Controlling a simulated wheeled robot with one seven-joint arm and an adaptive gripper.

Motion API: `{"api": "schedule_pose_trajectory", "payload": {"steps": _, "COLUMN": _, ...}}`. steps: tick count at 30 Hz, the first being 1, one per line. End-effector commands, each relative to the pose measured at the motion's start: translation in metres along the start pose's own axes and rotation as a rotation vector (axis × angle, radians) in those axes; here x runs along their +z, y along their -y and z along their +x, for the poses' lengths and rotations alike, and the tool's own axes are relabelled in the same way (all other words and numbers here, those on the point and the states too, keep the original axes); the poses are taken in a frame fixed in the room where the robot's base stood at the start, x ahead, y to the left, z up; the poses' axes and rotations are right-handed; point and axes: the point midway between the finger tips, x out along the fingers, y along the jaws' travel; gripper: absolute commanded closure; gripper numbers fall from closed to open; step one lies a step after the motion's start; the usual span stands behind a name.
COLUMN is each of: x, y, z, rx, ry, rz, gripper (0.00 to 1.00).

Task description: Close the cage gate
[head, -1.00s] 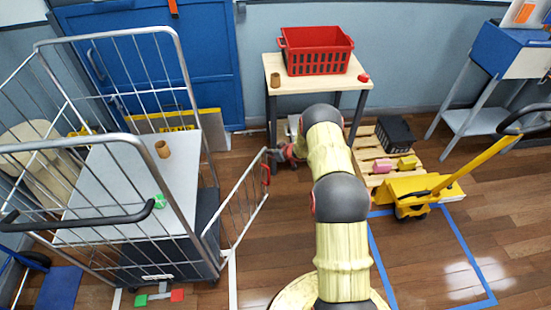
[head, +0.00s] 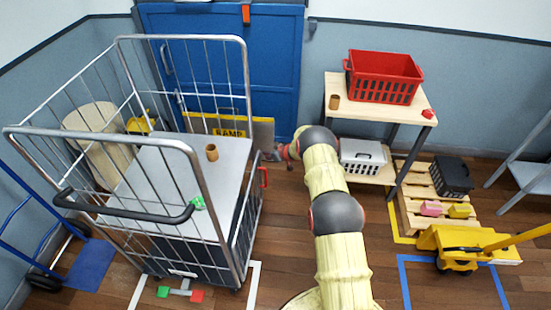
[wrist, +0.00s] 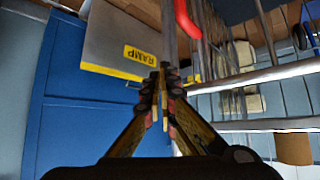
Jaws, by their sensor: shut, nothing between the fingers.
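The cage trolley (head: 117,39) stands at the left, a wire cage around a grey deck. Its low wire gate (head: 249,222) runs along the open right side, close to the deck edge; I cannot tell whether it is latched. The gate's red handle (head: 264,177) is at its far upper end and also shows in the wrist view (wrist: 186,18). My gripper (head: 272,155) is just outside the gate's far end, beside the handle. In the wrist view my gripper (wrist: 163,92) has its fingertips together, next to a grey bar; contact is unclear.
A ramp board (head: 262,134) leans behind the trolley against the blue door (head: 215,75). A table (head: 335,88) and a pallet (head: 410,215) stand right of my arm.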

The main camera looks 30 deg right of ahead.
Motion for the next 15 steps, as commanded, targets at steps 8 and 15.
{"api": "schedule_pose_trajectory", "payload": {"steps": 8, "x": -0.015, "y": 0.017, "z": 0.017, "rx": 0.006, "ry": 0.001, "rz": 0.006, "gripper": 1.00}}
{"api": "schedule_pose_trajectory", "payload": {"steps": 15, "x": -0.020, "y": 0.022, "z": 0.021, "rx": 0.004, "ry": -0.003, "rz": 0.006, "gripper": 1.00}}
